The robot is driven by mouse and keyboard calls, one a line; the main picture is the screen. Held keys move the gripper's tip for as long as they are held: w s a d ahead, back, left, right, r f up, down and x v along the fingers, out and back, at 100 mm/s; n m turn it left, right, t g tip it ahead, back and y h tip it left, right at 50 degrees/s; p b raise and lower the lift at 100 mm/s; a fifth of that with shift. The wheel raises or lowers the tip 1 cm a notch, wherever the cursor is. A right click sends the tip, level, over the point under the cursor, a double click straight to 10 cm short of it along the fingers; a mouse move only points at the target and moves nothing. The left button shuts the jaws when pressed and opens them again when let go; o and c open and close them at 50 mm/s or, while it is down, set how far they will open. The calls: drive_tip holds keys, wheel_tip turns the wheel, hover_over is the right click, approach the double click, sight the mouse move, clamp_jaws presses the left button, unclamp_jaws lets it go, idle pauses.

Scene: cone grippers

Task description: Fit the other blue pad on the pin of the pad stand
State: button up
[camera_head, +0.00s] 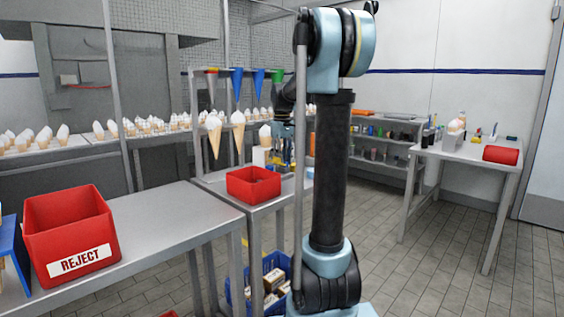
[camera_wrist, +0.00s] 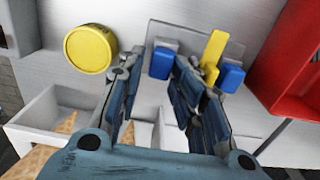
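My gripper (camera_wrist: 156,72) points at the grey work surface in the wrist view, its two dark blue-grey fingers spread apart with nothing clearly held. One blue pad (camera_wrist: 160,63) sits beyond the gap, close to the right fingertip. A second blue pad (camera_wrist: 231,77) sits further right, beside an upright yellow piece (camera_wrist: 214,48). Both pads are by a grey plate (camera_wrist: 190,32) that looks like the pad stand. The right finger hides part of it, and I cannot make out the pin. In the head view my gripper (camera_head: 284,158) is small, behind the red bin.
A round yellow lid (camera_wrist: 90,48) lies left of my gripper. A white box (camera_wrist: 50,112) and cones are below it. A red bin (camera_wrist: 296,58) stands close on the right; it also shows in the head view (camera_head: 253,190). Hanging cones (camera_head: 214,140) are left of my arm.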

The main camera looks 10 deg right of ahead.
drive_tip(key=shift+o, duration=0.6)
drive_tip(key=shift+a+r, duration=0.1)
drive_tip(key=shift+r, duration=2.3)
